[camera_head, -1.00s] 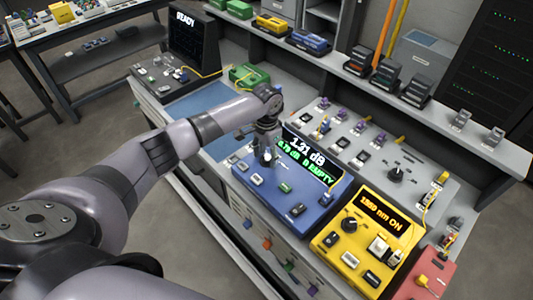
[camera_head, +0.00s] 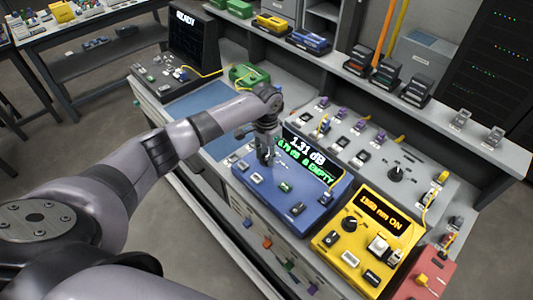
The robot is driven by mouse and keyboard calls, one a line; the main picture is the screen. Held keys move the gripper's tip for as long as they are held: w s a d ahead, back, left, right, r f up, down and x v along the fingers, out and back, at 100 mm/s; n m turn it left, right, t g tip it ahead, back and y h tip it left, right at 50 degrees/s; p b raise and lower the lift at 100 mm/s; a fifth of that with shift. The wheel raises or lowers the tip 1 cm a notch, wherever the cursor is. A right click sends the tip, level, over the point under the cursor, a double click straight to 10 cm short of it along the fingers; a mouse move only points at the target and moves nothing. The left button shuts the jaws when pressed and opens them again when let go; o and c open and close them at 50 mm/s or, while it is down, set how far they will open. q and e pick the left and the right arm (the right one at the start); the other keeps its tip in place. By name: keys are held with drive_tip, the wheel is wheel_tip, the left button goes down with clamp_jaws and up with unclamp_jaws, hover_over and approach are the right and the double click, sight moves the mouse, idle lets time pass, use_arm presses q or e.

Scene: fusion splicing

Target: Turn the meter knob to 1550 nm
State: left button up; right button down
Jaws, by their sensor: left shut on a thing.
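The blue meter (camera_head: 294,207) sits on the workbench in the middle of the head view. Its dark screen (camera_head: 307,158) reads 1.31 dB in white, with a green line below that ends in EMPTY. My left gripper (camera_head: 266,160) points down at the meter's upper left, just left of the screen. It is shut on the meter knob, which its fingers mostly hide. I cannot read the knob's pointer or any marks around it. Several small buttons sit on the meter's face. My right gripper is not in view.
A yellow box (camera_head: 329,242) with a black knob and orange screen text stands right of the meter. A grey panel (camera_head: 405,160) with connectors lies behind. A green device (camera_head: 248,76) and a black monitor (camera_head: 194,40) stand farther left. A blue mat (camera_head: 205,106) is clear.

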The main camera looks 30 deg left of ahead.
use_arm(q)
drive_tip(key=shift+r+m+p, duration=0.1)
drive_tip(key=shift+m+p, duration=0.2)
drive_tip(key=shift+m, duration=0.2)
drive_tip(key=shift+m+p, duration=0.3)
drive_tip(key=shift+m, duration=0.3)
drive_tip(key=m, duration=0.2)
drive_tip(key=shift+w+m+p, duration=0.1)
drive_tip(key=shift+m+p, duration=0.2)
drive_tip(key=shift+p, duration=0.1)
drive_tip(key=m, duration=0.5)
drive_tip(key=shift+p, duration=0.3)
drive_tip(key=o, duration=1.2)
drive_tip(key=shift+c, duration=0.2)
